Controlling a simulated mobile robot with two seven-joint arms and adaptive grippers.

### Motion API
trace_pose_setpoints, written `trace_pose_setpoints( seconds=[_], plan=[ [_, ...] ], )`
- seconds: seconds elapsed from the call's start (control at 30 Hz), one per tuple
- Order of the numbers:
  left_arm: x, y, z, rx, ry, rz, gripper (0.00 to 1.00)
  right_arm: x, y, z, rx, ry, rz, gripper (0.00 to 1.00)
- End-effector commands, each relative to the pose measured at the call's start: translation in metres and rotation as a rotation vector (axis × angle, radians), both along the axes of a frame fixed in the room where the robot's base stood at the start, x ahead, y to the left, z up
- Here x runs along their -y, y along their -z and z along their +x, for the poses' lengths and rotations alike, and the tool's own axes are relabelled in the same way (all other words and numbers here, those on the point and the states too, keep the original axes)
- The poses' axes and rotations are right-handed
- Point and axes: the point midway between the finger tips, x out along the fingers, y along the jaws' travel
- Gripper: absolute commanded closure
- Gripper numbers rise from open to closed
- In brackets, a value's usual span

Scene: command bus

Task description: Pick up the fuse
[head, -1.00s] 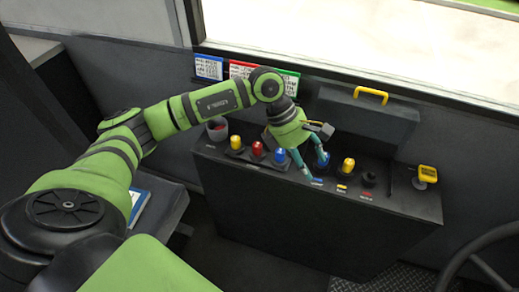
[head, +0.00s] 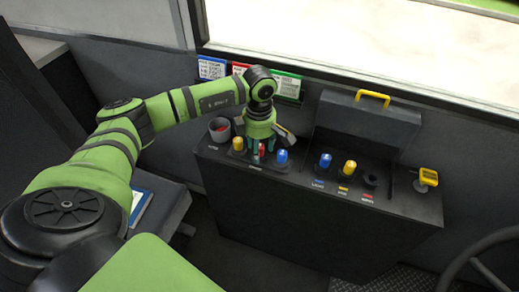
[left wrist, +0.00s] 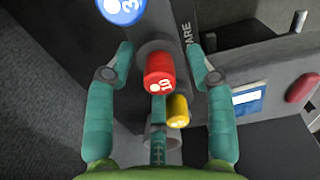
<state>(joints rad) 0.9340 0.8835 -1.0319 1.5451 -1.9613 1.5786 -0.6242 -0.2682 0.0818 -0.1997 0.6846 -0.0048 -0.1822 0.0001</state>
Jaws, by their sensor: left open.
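A red fuse (head: 262,150) stands upright in the middle of the left row on the dark console, between a yellow fuse (head: 238,143) and a blue fuse (head: 282,156). My left gripper (head: 261,154) is above the red fuse, pointing down and partly hiding it. In the left wrist view the gripper (left wrist: 167,46) is open, with the red fuse (left wrist: 158,70) between its spread fingers and no clear contact. The blue fuse (left wrist: 122,8) and yellow fuse (left wrist: 177,110) show on either side. My right gripper is not in view.
The right row holds a blue fuse (head: 325,160), a yellow fuse (head: 350,167) and an empty dark socket (head: 371,179) above a red label. A raised lid (head: 367,124) with a yellow handle stands behind.

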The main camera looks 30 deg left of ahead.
Motion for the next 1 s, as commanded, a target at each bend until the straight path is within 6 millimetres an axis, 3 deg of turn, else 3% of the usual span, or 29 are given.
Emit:
trace_pose_setpoints(
  seconds=[0.17,0.3,0.33,0.77,1.0],
  plan=[
    [0.0,0.0,0.0,0.001,0.001,-0.001,0.45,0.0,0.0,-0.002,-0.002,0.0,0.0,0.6],
    [0.001,0.0,0.0,0.001,0.001,-0.001,0.9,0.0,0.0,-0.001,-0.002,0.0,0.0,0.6],
    [0.001,0.0,0.0,0.001,0.001,-0.001,0.92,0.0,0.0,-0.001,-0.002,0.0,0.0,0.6],
    [0.001,-0.004,0.001,0.003,0.001,-0.001,0.92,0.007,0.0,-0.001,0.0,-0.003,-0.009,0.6],
    [0.001,-0.03,0.002,0.006,0.002,-0.002,0.92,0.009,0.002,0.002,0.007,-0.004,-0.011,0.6]
  ],
)
